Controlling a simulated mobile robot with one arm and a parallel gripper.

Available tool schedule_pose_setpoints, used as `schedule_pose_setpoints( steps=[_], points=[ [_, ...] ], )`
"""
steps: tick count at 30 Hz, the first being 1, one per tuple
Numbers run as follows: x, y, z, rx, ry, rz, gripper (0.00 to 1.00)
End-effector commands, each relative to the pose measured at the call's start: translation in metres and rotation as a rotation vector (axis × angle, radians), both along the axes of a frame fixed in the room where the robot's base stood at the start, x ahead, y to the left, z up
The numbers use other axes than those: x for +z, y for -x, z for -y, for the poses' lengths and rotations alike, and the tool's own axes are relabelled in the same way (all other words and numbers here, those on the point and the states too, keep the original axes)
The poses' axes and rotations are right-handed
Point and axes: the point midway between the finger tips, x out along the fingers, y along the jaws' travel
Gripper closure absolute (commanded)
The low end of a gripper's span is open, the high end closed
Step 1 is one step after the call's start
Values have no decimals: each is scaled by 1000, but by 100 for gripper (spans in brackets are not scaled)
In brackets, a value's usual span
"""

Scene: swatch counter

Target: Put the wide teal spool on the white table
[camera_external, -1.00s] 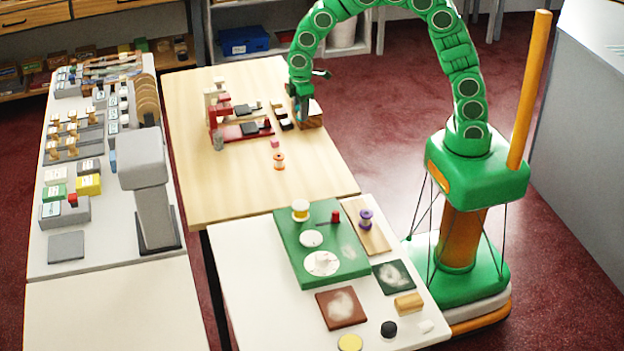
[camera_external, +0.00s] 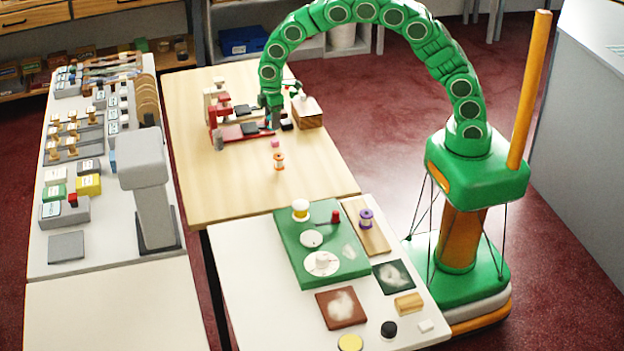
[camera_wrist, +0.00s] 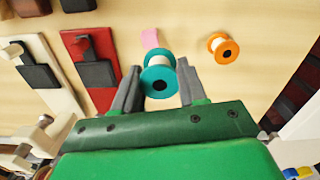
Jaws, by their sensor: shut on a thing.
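The wide teal spool (camera_wrist: 158,79) shows in the wrist view between the two fingers of my gripper (camera_wrist: 160,86), with its round end and dark centre hole facing the camera. My gripper is shut on it.
An orange spool (camera_external: 278,161) and a pink block (camera_external: 275,143) are on the wooden table (camera_external: 215,195). The red clamp stand (camera_external: 218,125) is to the left. The green board (camera_external: 290,240) and a purple spool (camera_external: 366,219) occupy the white table's back; its front left is clear.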

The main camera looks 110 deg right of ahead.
Motion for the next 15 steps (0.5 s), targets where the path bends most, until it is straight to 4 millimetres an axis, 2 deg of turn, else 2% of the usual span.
schedule_pose_setpoints(
  steps=[6,15],
  points=[
    [-25,-15,7,-2,-3,-6,92],
    [-46,-33,13,0,-2,-3,92]
  ],
)
